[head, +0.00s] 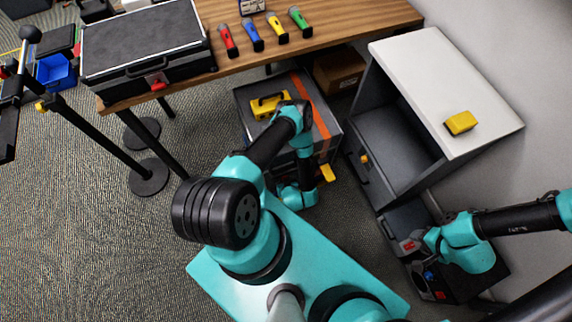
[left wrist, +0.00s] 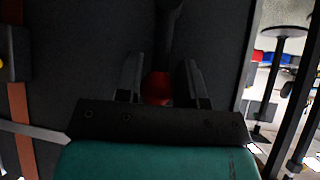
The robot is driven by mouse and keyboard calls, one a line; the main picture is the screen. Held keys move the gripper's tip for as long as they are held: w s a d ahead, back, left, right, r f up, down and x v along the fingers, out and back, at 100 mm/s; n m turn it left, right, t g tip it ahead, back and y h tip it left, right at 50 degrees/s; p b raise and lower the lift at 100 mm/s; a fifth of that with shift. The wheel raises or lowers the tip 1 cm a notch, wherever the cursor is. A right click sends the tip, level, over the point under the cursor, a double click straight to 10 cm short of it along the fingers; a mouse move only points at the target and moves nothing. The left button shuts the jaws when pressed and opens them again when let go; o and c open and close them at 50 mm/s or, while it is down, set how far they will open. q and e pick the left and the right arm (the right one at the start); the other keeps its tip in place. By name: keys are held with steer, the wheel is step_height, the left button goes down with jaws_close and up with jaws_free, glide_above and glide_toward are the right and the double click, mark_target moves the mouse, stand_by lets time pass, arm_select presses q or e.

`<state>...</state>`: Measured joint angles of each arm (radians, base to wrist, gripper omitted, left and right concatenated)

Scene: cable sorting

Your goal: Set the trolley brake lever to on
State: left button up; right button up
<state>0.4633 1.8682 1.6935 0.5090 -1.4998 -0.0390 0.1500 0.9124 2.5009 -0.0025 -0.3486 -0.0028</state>
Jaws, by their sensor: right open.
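In the head view a dark grey trolley-like box (head: 325,115) with an orange stripe and a yellow handle (head: 268,105) stands by the table. My left arm reaches over it; its gripper is hidden there. In the left wrist view my left gripper (left wrist: 162,88) is open, with its two dark fingers on either side of a red part (left wrist: 158,87) below a dark shaft. I cannot tell whether they touch it or whether it is the brake lever. My right gripper (head: 426,240) is open at the lower right, near a dark unit with red and blue parts.
A wooden table (head: 350,20) at the back holds several coloured torch-like objects and a black case (head: 145,45). A grey cabinet (head: 455,75) with a yellow item (head: 460,123) on top stands at the right. Thin black stands are at the left. The carpet at lower left is clear.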

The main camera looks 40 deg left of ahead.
arm_select(q)
steer(key=o, duration=0.4)
steer(key=shift+o, duration=0.2)
steer(key=shift+d, duration=0.15)
steer(key=v, duration=1.7)
steer(key=shift+r, duration=0.2)
steer(key=shift+w, duration=0.1)
